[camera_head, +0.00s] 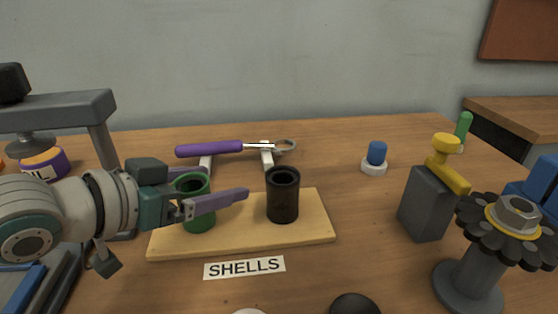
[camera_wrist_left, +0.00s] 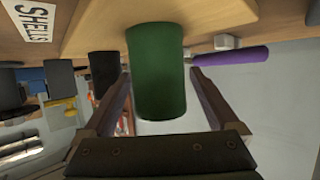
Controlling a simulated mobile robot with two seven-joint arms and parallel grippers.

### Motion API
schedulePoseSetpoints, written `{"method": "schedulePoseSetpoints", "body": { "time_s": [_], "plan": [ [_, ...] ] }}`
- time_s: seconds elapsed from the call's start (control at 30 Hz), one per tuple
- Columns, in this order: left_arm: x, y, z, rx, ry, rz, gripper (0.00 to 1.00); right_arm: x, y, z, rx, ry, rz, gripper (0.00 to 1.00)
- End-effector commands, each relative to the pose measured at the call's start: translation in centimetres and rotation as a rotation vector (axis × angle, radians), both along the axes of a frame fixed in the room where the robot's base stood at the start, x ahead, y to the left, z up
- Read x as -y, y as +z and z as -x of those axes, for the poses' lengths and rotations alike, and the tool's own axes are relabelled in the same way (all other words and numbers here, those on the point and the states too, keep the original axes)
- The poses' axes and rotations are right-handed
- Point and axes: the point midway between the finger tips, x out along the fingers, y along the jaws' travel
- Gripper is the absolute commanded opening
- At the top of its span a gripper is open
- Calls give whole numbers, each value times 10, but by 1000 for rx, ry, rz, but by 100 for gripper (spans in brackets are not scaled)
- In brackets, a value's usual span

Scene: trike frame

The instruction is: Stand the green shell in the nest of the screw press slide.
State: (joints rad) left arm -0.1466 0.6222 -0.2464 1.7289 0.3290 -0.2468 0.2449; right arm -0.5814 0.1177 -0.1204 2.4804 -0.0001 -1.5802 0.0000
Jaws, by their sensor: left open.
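The green shell (camera_head: 199,218) is an open-topped cylinder standing upright on the left part of a wooden board (camera_head: 240,238), behind the "SHELLS" label. My left gripper (camera_head: 222,184) is open, with one finger on the near side of the shell and the other behind it. In the left wrist view the green shell (camera_wrist_left: 156,70) sits between the two spread fingers (camera_wrist_left: 158,80), with gaps visible on both sides. A grey frame (camera_head: 70,106) at the left looks like the screw press. My arm covers much of it, and I cannot make out the slide's nest. My right gripper is not visible.
A black shell (camera_head: 283,198) stands right of the green one on the board. A purple-handled tool (camera_head: 215,149) rests on white supports behind. A blue-topped piece (camera_head: 376,155), a grey block with yellow top (camera_head: 426,205) and a black knobbed wheel (camera_head: 510,220) stand rightward.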

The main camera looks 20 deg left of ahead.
Motion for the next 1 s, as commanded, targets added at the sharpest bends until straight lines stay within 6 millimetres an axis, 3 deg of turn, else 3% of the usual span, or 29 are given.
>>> {"method": "schedulePoseSetpoints", "body": {
  "time_s": [0.07,0.87,1.0],
  "plan": [
    [0,0,0,0,0,0,92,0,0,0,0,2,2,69],
    [0,0,0,0,0,0,2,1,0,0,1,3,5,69],
    [0,0,0,0,0,0,0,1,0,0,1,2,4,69]
  ]
}}
